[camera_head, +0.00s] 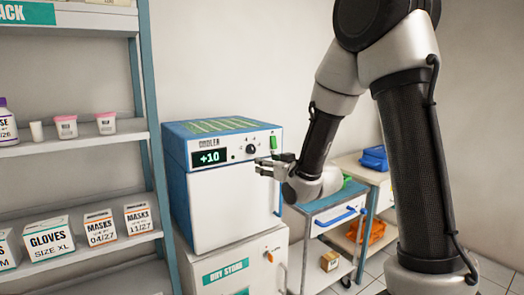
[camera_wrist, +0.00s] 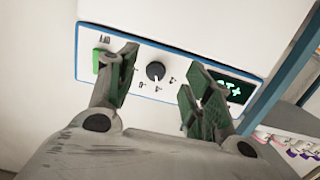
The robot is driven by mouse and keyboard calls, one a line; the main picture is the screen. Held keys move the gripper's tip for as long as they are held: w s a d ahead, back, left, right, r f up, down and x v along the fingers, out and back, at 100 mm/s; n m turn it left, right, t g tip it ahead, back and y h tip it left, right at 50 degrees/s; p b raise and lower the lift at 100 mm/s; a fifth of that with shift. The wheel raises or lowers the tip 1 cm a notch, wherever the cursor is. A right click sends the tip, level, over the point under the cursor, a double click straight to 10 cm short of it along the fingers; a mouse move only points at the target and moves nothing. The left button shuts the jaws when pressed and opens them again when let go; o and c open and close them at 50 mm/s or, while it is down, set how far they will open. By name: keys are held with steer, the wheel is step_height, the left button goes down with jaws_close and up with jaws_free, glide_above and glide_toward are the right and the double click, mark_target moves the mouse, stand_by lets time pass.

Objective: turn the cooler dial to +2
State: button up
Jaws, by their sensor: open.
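The cooler (camera_head: 235,215) is a white box with a blue top, and its display (camera_head: 209,157) reads +10. Its dial (camera_head: 250,149) is a small black knob right of the display. In the wrist view the panel appears upside down, and the dial (camera_wrist: 155,71) lies between my two fingers, beyond the tips. My gripper (camera_head: 264,164) is open in front of the panel, a little below and right of the dial. In the wrist view my gripper (camera_wrist: 158,78) has nothing between its fingers; contact with the dial cannot be told. The display (camera_wrist: 230,87) is partly hidden by a finger.
A green switch (camera_head: 273,143) sits right of the dial. The dry store cabinet (camera_head: 232,271) is under the cooler. A shelf rack (camera_head: 100,140) with boxes and cups stands at left. A cart (camera_head: 330,215) with a blue handle stands at right, behind my arm.

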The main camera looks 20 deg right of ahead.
mark_target(253, 149)
steer(key=shift+t+y, duration=0.4)
steer(key=shift+t, duration=0.3)
steer(key=w+a+r, duration=0.1)
steer(key=w, duration=0.1)
steer(key=w+r, duration=0.1)
steer(key=w, duration=0.2)
steer(key=w+a+r, duration=0.1)
steer(key=w, duration=0.1)
steer(key=shift+w+a, duration=0.3)
steer(key=shift+a, duration=0.05)
steer(key=c, duration=1)
